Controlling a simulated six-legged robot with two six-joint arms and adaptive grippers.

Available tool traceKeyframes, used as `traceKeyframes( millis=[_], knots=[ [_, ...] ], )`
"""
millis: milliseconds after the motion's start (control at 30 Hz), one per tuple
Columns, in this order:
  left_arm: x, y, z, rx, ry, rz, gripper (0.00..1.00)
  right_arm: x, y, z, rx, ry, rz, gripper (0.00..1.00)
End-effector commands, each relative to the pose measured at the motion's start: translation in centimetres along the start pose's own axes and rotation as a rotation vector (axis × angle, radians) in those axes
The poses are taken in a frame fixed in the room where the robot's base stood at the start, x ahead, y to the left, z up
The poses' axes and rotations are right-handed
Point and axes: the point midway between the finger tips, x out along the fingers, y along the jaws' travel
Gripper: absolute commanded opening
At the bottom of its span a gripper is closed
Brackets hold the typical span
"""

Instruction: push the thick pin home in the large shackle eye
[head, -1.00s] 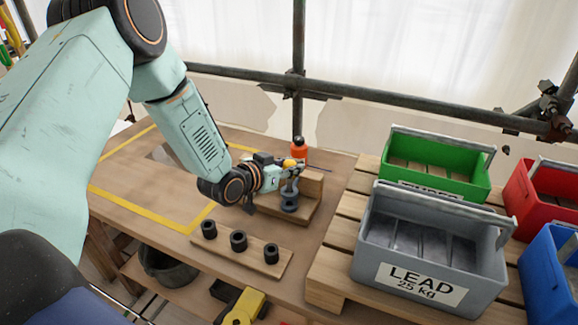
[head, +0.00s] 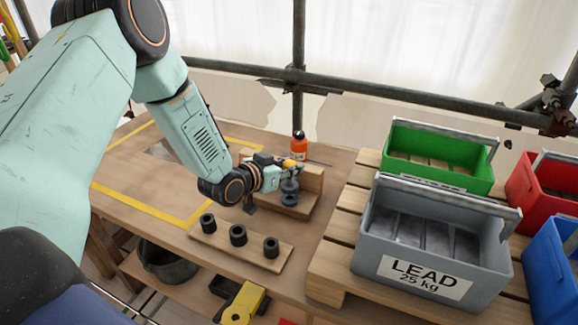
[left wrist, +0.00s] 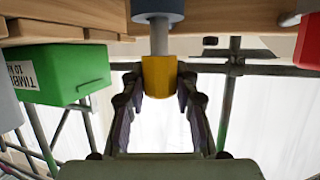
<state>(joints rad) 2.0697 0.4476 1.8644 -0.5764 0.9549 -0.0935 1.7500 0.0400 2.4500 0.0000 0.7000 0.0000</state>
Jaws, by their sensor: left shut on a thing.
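My left gripper (head: 292,170) is shut on a thick pin at the work block on the bench. In the left wrist view the pin's yellow head (left wrist: 158,77) sits between the two fingers (left wrist: 158,90). Its grey shank (left wrist: 158,38) runs from the head to a blue-grey round part (left wrist: 157,8) at the top edge. A length of shank shows bare between head and round part. In the head view a dark grey round fitting (head: 289,197) stands on the wooden block, just below the fingers. The eye's hole is hidden. My right gripper is not in view.
An orange bottle (head: 299,147) stands behind the wooden block (head: 312,182). A wooden strip (head: 213,241) with three black sleeves lies in front. To the right, a grey LEAD crate (head: 415,250) and a green crate (head: 440,160) stand on slats. The taped bench area is mostly clear.

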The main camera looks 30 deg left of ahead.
Motion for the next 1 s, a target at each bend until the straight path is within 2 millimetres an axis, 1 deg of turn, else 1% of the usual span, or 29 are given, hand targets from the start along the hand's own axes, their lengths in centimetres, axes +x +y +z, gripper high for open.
traceKeyframes(
  millis=[1000],
  knots=[
    [0.8,0.0,2.1,0.000,0.001,0.000,0.00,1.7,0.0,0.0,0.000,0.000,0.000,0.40]
  ],
)
